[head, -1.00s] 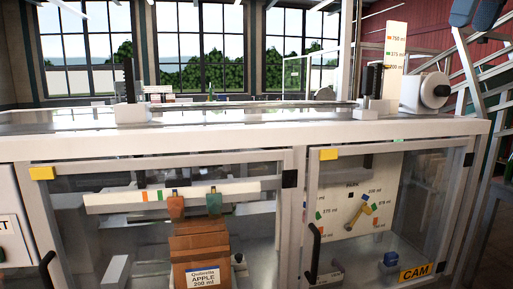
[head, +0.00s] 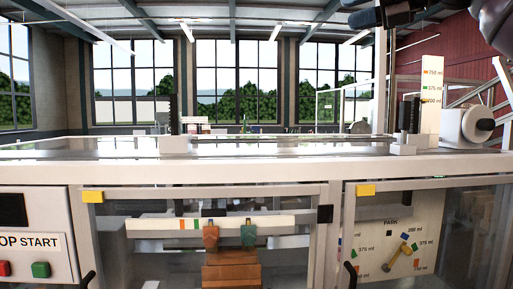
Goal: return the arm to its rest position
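Part of my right arm, dark and cut off by the frame, shows at the top right corner of the head view. Its dark end, which looks like my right gripper (head: 384,16), hangs in the air above the machine. I cannot make out its fingers or whether it holds anything. My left arm and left gripper are not in view.
The machine's flat top (head: 290,150) runs across the view, with a white roll (head: 469,125) and a scale plate (head: 430,95) at its right. Below are clear doors, a wooden block (head: 231,272) and a START/STOP panel (head: 32,240). Open air lies above the machine.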

